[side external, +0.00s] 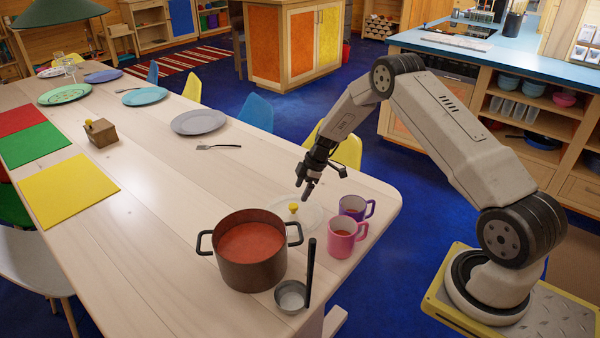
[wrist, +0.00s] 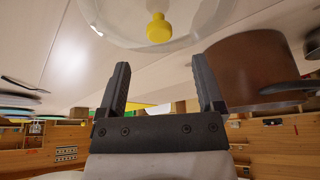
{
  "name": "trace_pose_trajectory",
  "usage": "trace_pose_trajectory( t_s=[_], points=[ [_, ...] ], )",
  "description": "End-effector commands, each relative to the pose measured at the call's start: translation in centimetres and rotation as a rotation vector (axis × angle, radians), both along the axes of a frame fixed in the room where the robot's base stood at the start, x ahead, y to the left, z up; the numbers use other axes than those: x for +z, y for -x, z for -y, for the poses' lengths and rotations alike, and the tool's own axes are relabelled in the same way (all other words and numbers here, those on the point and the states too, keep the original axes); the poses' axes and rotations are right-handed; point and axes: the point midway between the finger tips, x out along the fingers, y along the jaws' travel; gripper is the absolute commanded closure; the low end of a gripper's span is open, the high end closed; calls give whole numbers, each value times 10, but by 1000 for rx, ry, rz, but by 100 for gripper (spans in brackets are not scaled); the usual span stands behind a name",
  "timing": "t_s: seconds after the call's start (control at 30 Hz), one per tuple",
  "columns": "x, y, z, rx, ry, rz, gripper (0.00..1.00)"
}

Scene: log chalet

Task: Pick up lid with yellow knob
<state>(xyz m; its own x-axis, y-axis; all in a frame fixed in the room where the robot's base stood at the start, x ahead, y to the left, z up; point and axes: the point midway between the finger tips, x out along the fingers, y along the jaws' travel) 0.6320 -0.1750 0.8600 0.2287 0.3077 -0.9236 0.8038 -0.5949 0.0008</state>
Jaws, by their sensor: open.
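The clear glass lid (side external: 304,218) with a yellow knob (side external: 293,208) lies on the wooden table, behind the pot and left of the mugs. In the wrist view the yellow knob (wrist: 159,28) and the clear lid (wrist: 110,22) show at the top, beyond the fingertips. My gripper (side external: 306,192) is open and empty, above the lid and apart from it. Its two fingers (wrist: 159,75) show in the wrist view with nothing between them. The lid's near part is partly hidden by the pot handle in the side view.
A brown pot (side external: 248,274) with red contents stands in front of the lid. A purple mug (side external: 353,207) and a pink mug (side external: 341,240) stand to its right. A ladle (side external: 292,296) lies beside the pot.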

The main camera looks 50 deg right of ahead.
Motion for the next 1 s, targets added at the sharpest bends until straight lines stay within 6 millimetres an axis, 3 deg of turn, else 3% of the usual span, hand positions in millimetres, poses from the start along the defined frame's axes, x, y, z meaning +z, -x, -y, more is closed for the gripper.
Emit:
trace_pose_trajectory(
  t_s=[0.3, 0.67, 1.0],
  points=[
    [-21, -5, -8, 0, -1, -2, 14],
    [-27, -7, -10, 0, -1, -2, 14],
    [-57, -15, -19, 0, 1, -2, 14]
  ],
)
